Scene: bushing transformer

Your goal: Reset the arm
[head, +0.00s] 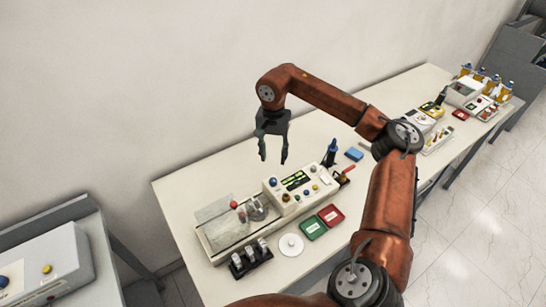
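My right arm (388,200) rises from the bottom of the head view, bends at the elbow and reaches left over the long table. My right gripper (273,160) points down with its two dark fingers apart. Nothing shows between them. It hangs above the back part of the table (190,187), seen against the wall and table edge, clear of the devices below it. My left gripper is not in view.
A control box (297,187) with a green display stands on the table beside a flat test bed (222,222). Red (331,215) and green (313,228) trays, a white disc (291,245) and a black rack (250,260) lie in front. More devices stand at the far right.

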